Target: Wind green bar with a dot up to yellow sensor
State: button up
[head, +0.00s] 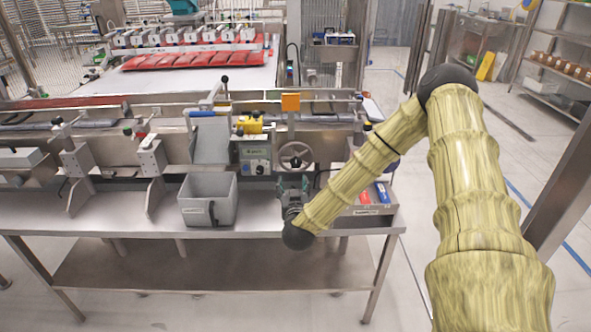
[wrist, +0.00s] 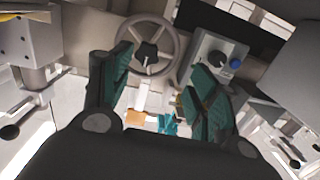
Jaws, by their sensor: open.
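A grey handwheel (head: 295,162) with a dark hub sits on the front of the machine. In the wrist view the handwheel (wrist: 149,56) is ahead of my gripper, near the top. My gripper (head: 292,186) is just below the wheel. In the wrist view its two teal-padded fingers (wrist: 160,78) are spread with nothing held between them; I cannot tell whether they touch the wheel. A yellow block (head: 250,125) is on the machine left of the wheel, and an orange box (head: 290,102) is above it. I cannot make out a green bar with a dot.
A grey bin (head: 208,197) stands on the steel table (head: 130,222) left of my gripper. A box with red and blue items (head: 372,197) lies to the right. A control box with a dark knob and blue button (wrist: 215,58) is right of the wheel in the wrist view.

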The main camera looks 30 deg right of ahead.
aim_at(296, 163)
jog(key=shift+m+h, duration=0.3)
jog(key=shift+h, duration=0.3)
jog(key=x, duration=0.8)
jog(key=d+r+p+x, duration=0.1)
jog(key=x, duration=0.3)
jog(key=shift+s+r, duration=0.1)
jog(key=shift+s, duration=0.2)
jog(key=c, duration=1)
